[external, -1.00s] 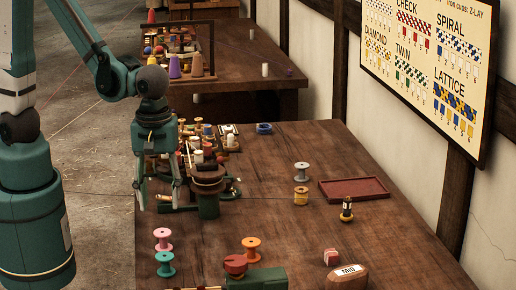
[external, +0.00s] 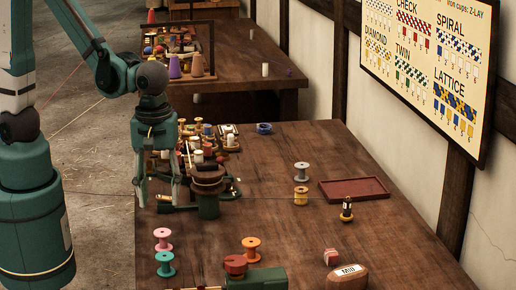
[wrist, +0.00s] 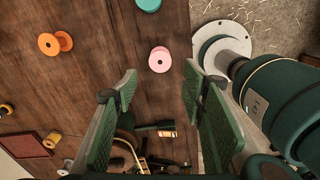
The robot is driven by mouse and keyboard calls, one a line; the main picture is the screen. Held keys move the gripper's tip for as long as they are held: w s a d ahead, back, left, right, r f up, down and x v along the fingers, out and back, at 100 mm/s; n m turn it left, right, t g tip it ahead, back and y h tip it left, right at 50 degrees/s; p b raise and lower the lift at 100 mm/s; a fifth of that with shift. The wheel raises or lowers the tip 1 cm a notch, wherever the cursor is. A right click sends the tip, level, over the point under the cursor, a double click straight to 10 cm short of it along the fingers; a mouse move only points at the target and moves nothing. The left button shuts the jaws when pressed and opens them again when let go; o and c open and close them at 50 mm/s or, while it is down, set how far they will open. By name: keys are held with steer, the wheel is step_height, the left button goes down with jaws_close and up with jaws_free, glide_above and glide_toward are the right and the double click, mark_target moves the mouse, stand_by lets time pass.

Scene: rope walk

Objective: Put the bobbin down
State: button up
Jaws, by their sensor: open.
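My gripper (external: 158,200) hangs fingers down above the left edge of the near table, left of the dark round-topped post (external: 208,180). Its jaws are open with nothing between them, as the wrist view also shows (wrist: 158,90). A pink bobbin (external: 162,239) stands upright on the table, with a teal bobbin (external: 165,264) close by. The pink bobbin (wrist: 160,59) lies beyond the fingertips in the wrist view.
A shallow red tray (external: 354,190) lies at the right, with a small dark figure-like piece (external: 347,209) before it. A wooden block marked MID (external: 347,277) is at the front. Several spools crowd behind the post. A thin line crosses the table. The middle is mostly clear.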

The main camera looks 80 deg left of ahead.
steer(key=a+r+m+t, duration=0.2)
steer(key=a+r+m, duration=0.3)
steer(key=a, duration=0.4)
steer(key=a+r+m+t, duration=0.2)
steer(key=a+r+m, duration=0.3)
steer(key=a, duration=0.3)
steer(key=s+a+r+m+t, duration=0.1)
steer(key=a+r+m+t, duration=0.2)
steer(key=a+r+m, duration=0.2)
steer(key=a+r, duration=0.2)
steer(key=a, duration=0.2)
steer(key=shift+a+m, duration=0.3)
steer(key=shift+m, duration=0.1)
